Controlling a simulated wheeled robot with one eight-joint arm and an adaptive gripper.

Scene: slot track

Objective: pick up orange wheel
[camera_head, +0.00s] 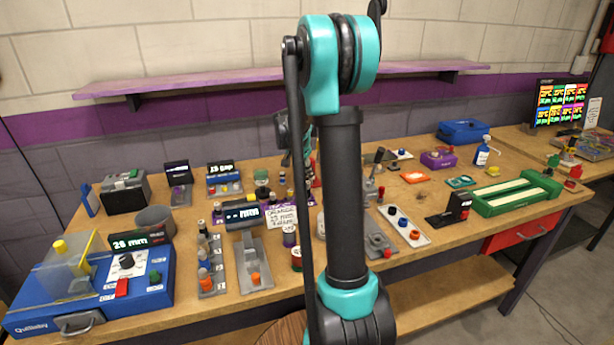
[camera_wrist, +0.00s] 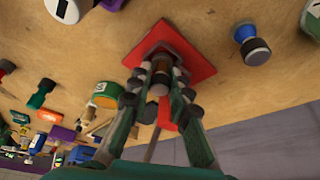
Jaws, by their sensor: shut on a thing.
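My gripper (camera_wrist: 160,80) shows in the wrist view with its fingers closed on a small brownish piece, mostly hidden between the fingertips. A red square plate (camera_wrist: 190,47) lies right behind the fingertips. I cannot tell whether the held piece is the orange wheel. In the head view my arm hides most of the gripper, which is over the middle of the bench. A small orange-tan round thing (camera_head: 423,194) lies on the bench to the right. Orange knobs also show on the grey holders at left front, one of them the front knob (camera_head: 255,278).
The wooden bench is crowded. A blue machine (camera_head: 150,297) stands at left front, and a green vise-like device (camera_head: 515,195) stands at right. A white strip with several knobs (camera_head: 404,226) lies right of my arm. A purple shelf (camera_head: 230,82) runs along the wall.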

